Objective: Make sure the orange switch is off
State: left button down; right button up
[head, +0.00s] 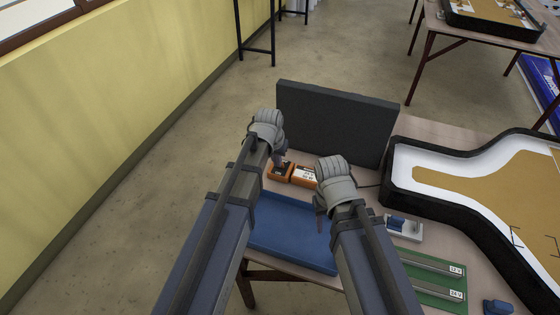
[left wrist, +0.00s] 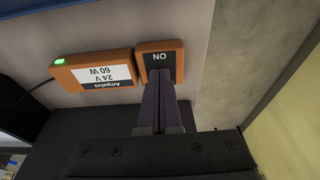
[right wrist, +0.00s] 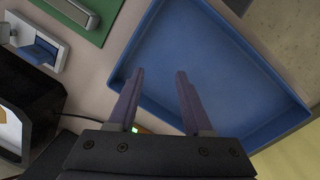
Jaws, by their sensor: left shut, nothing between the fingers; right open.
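The orange switch (head: 272,174) sits at the back left of the table, beside the orange power supply (head: 303,177). In the left wrist view the switch (left wrist: 173,46) has a black face with an "ON" label, upside down; the rest of the face is hidden by my fingers. My left gripper (left wrist: 160,85) is shut, empty, with its tips at the switch; I cannot tell if they touch it. The power supply (left wrist: 95,71) reads 24 V 60 W and has a lit green light. My right gripper (right wrist: 160,73) is open and empty above the blue tray (right wrist: 215,75).
A dark upright panel (head: 335,125) stands behind the switch. A black-rimmed lightbox with a tan shape (head: 465,185) lies to the right. The wall is left.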

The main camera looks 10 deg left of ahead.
pick_arm(q)
notch_tip(320, 180, up, 6)
jog(key=p, duration=0.5)
pick_arm(e)
notch_tip(320, 180, up, 6)
